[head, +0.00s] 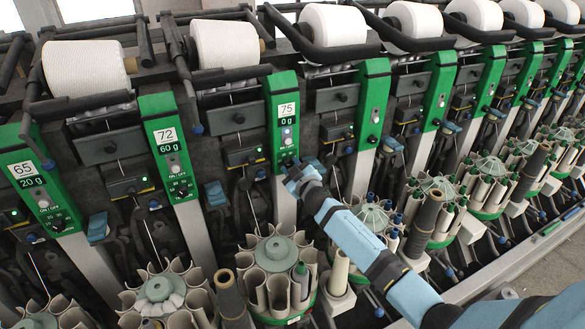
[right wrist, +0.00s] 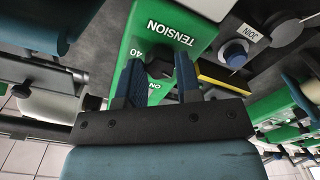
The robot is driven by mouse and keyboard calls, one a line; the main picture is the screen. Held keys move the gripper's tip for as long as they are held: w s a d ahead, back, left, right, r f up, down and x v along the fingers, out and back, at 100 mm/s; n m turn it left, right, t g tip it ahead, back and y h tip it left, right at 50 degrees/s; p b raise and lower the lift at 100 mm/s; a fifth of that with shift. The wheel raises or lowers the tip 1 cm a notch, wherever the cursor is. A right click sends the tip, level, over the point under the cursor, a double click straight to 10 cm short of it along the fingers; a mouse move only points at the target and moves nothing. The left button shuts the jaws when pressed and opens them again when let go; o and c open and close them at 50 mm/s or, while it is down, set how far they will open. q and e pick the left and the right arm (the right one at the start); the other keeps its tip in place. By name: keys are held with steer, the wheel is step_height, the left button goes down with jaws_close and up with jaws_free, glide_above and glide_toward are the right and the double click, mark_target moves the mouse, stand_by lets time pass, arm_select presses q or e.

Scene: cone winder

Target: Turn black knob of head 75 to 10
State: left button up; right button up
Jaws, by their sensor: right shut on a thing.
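Head 75 is a green panel (head: 284,110) with a white "75" label and a display (head: 289,121) reading 0 g. My right gripper (head: 291,166) is at the lower end of this panel. In the right wrist view its two blue fingers stand on either side of the black knob (right wrist: 159,68), and the gripper is shut on it. The word TENSION and the number 40 show upside down on the green face beside the knob. The knob's pointer cannot be made out, and in the head view the gripper hides the knob. My left gripper is not in view.
Head 72 (head: 165,133), showing 60 g, and head 65 (head: 22,170), showing 20 g, stand to the left. A blue button (right wrist: 236,53) beside a JOIN label is close to the right finger. Tube magazines (head: 277,254) stand below, with yarn cones (head: 333,25) above.

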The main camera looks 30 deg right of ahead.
steer(key=o, duration=0.9)
steer(key=s, duration=0.9)
steer(key=s+b, duration=0.1)
steer(key=s, duration=0.4)
steer(key=shift+a, duration=0.35)
